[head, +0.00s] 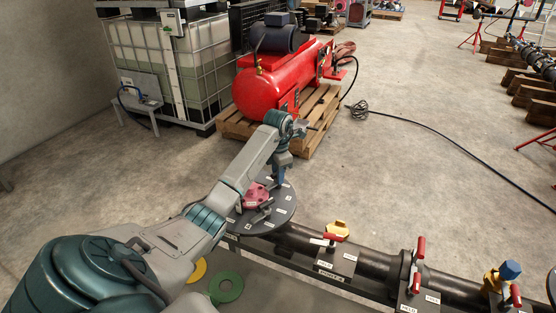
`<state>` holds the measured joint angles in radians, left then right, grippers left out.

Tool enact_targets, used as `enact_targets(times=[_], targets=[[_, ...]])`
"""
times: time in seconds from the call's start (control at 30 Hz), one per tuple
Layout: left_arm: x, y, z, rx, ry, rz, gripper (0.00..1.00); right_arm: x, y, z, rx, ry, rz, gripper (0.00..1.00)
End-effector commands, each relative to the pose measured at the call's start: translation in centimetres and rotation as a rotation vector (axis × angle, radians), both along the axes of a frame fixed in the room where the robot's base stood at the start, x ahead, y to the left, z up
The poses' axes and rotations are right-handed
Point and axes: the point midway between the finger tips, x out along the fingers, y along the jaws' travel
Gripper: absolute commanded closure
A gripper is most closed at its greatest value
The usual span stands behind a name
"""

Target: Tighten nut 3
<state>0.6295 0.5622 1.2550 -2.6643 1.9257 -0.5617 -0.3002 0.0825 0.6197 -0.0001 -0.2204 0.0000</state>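My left arm reaches across the picture from the lower left. Its gripper (283,160) is above the far right part of a dark round flange (272,224). A small blue piece (281,175) shows just under the gripper; I cannot tell whether the fingers hold it or whether it stands on the flange. A red part (255,196) sits on the flange, left of the gripper. My arm hides the flange's left side. My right gripper is not in view.
A dark pipe (299,241) runs right from the flange, with red-handled clamps (418,252) along it. A yellow part (338,229) and a blue-topped yellow valve (508,272) stand along it. A red compressor (285,80) stands behind.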

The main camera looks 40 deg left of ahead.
Motion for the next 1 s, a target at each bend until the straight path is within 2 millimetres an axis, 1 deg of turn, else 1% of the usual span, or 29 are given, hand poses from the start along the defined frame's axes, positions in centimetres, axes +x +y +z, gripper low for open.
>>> enact_targets(times=[0.1,0.17,0.37,0.4,0.5,0.6,0.7,0.8,1.0], targets=[[0.0,0.0,-0.1,0.001,-0.001,-0.106,0.79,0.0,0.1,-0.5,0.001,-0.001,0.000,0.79],[0.0,0.0,0.3,0.000,0.000,-0.052,0.79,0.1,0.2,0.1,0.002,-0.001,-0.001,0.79],[0.0,0.0,0.2,0.000,0.000,0.155,0.79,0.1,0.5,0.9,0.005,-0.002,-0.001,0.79],[0.1,0.0,2.0,0.001,-0.004,0.151,0.79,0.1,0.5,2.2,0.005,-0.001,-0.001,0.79],[0.0,0.0,4.0,0.000,-0.002,0.149,0.79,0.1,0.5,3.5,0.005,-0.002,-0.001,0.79],[0.0,0.0,5.6,0.001,-0.001,0.149,0.79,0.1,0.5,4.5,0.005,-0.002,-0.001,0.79],[0.0,0.0,6.5,0.000,-0.001,0.149,0.79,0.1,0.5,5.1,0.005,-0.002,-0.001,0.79],[0.0,0.0,7.0,0.000,0.000,0.149,0.79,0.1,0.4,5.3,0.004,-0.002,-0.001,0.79],[0.0,0.0,7.0,0.000,0.000,0.148,0.79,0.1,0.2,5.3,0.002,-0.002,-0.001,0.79]])
